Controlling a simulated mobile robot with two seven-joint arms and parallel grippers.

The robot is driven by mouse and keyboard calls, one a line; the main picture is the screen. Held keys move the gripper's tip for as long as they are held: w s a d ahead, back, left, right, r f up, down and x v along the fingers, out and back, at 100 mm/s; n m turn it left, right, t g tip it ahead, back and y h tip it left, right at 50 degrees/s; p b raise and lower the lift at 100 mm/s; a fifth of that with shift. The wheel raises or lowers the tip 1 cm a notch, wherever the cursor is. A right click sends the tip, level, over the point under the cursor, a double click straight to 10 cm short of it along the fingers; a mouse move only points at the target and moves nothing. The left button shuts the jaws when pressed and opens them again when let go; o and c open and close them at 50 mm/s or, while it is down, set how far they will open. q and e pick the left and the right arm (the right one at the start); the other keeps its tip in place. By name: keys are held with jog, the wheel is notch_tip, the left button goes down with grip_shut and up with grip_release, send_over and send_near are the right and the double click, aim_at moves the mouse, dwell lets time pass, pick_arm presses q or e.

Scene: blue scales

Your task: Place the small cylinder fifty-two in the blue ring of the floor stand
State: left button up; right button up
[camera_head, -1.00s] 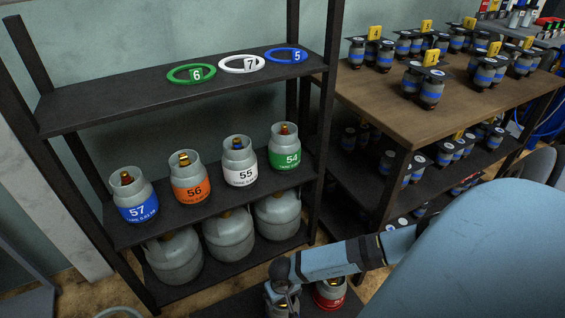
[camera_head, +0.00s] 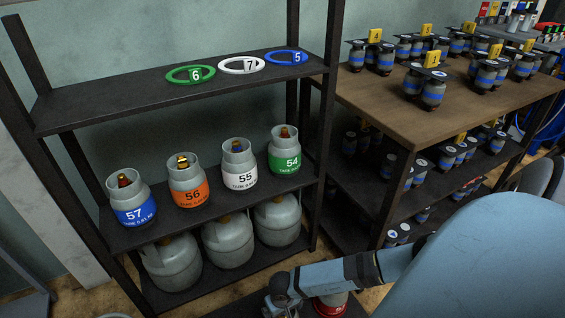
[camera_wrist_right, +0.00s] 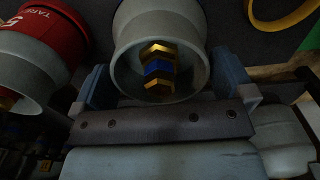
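A pale grey small cylinder (camera_wrist_right: 160,30) with a brass and blue valve sits between the fingers of my right gripper (camera_wrist_right: 160,88) in the right wrist view. The fingers lie against both its sides. Its number is hidden. In the head view my right gripper (camera_head: 281,300) is at the bottom edge, low in front of the shelf, beside a red-banded cylinder (camera_head: 331,307). That red cylinder also shows at the left of the wrist view (camera_wrist_right: 35,35). A yellow ring (camera_wrist_right: 282,14) lies on a dark surface there. I see no blue ring near the gripper. My left gripper is out of view.
The dark shelf (camera_head: 120,108) bears green (camera_head: 191,82), white and blue (camera_head: 286,64) rings on top. Cylinders 57 (camera_head: 134,215), 56, 55 and 54 stand below, above larger grey cylinders. A wooden-topped table (camera_head: 400,112) with many small cylinders stands at the right.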

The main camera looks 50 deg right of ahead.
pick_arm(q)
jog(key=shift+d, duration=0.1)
pick_arm(e)
jog(key=shift+r, duration=0.1)
notch_tip(320, 180, up, 3)
jog(key=shift+d+f+p, duration=0.1)
jog(key=shift+f+p, duration=0.1)
jog(key=shift+p, duration=0.7)
notch_tip(320, 180, up, 8)
jog(key=p, duration=0.4)
jog(key=shift+r, duration=0.1)
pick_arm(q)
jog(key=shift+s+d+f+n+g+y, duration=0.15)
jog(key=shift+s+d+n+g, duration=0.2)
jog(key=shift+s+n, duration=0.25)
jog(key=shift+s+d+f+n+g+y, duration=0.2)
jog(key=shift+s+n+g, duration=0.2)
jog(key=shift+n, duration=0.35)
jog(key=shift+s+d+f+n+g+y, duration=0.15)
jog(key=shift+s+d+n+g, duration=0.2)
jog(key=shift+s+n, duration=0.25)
pick_arm(e)
jog(key=shift+r, duration=0.65)
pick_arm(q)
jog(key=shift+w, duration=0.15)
